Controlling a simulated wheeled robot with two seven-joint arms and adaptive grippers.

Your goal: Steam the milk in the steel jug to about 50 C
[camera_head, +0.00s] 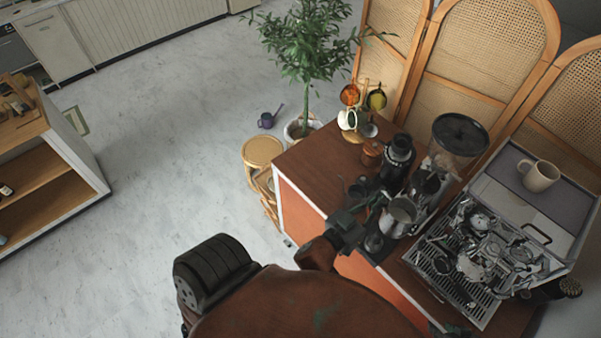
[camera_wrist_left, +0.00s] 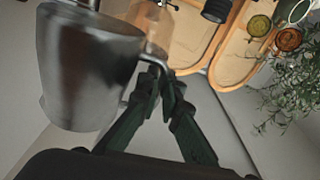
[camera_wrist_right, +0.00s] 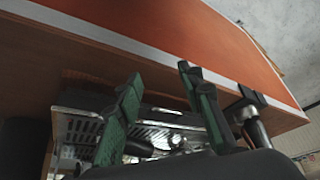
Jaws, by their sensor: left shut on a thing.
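The steel jug (camera_head: 399,217) shows in the head view near the cart's front edge, left of the espresso machine (camera_head: 436,266). Something pale is inside it, likely milk. My left gripper (camera_head: 362,224) is shut on the jug's handle; in the left wrist view the jug (camera_wrist_left: 85,70) fills the upper left, beside the fingertips (camera_wrist_left: 160,78). Whether the jug touches the top is unclear. My right gripper (camera_wrist_right: 160,75) is open and empty, in front of the orange cart side, with machine parts beyond. I cannot make out the steam wand tip.
A grinder (camera_head: 458,140) and a dark cylindrical device (camera_head: 397,165) stand behind the jug. A beige mug (camera_head: 540,176) sits on the machine. A wicker stool (camera_head: 262,151) and open floor lie left.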

